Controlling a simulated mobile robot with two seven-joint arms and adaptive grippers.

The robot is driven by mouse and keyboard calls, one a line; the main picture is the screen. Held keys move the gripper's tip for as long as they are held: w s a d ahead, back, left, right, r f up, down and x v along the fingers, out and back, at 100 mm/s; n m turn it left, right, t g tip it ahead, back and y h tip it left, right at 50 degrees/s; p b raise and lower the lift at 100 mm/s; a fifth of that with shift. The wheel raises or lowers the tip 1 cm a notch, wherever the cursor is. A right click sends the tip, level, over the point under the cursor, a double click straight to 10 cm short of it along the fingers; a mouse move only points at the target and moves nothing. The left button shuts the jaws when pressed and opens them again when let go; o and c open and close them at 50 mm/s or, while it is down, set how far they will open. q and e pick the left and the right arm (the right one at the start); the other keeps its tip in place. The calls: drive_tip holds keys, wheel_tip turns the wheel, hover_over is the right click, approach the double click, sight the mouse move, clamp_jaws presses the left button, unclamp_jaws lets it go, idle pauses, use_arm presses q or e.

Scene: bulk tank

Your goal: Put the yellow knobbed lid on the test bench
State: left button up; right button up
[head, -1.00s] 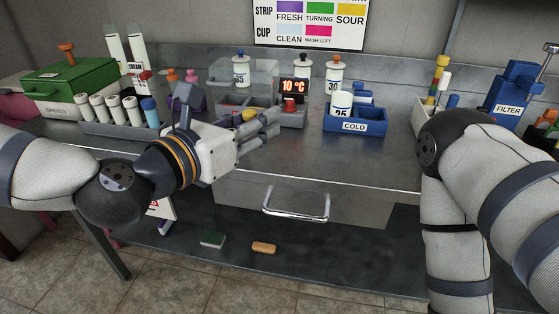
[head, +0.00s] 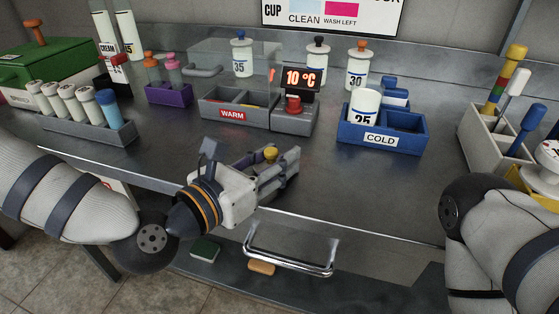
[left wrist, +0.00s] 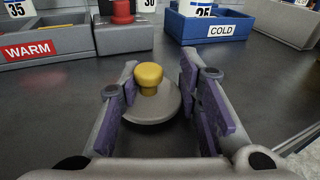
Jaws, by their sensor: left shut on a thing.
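The yellow knobbed lid shows in the left wrist view (left wrist: 150,105) as a grey disc with a yellow knob, between the two purple-padded fingers. In the head view its yellow knob (head: 270,154) shows between the fingertips. My left gripper (head: 284,165) is shut on the lid, near the front edge of the grey metal bench (head: 350,190). I cannot tell whether the lid touches the bench top or hangs just above it. My right arm comes in at the right, but its gripper is out of view.
The WARM tray (head: 232,114) stands behind the left gripper, with a red-knobbed display unit (head: 292,122) beside it. The blue COLD tray (head: 380,138) is to the right. A tube rack (head: 90,128) is at left, a tool holder (head: 490,140) at right. The bench front is clear.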

use_arm(q)
drive_tip(key=shift+s+a+r, duration=0.1)
drive_tip(key=shift+s+r, duration=0.05)
drive_tip(key=shift+s, duration=0.2)
drive_tip(key=shift+w+f, duration=0.25)
drive_tip(key=shift+f, duration=0.05)
drive_tip(key=o, duration=0.9)
drive_tip(key=shift+r, duration=0.15)
drive_tip(key=shift+r, duration=0.1)
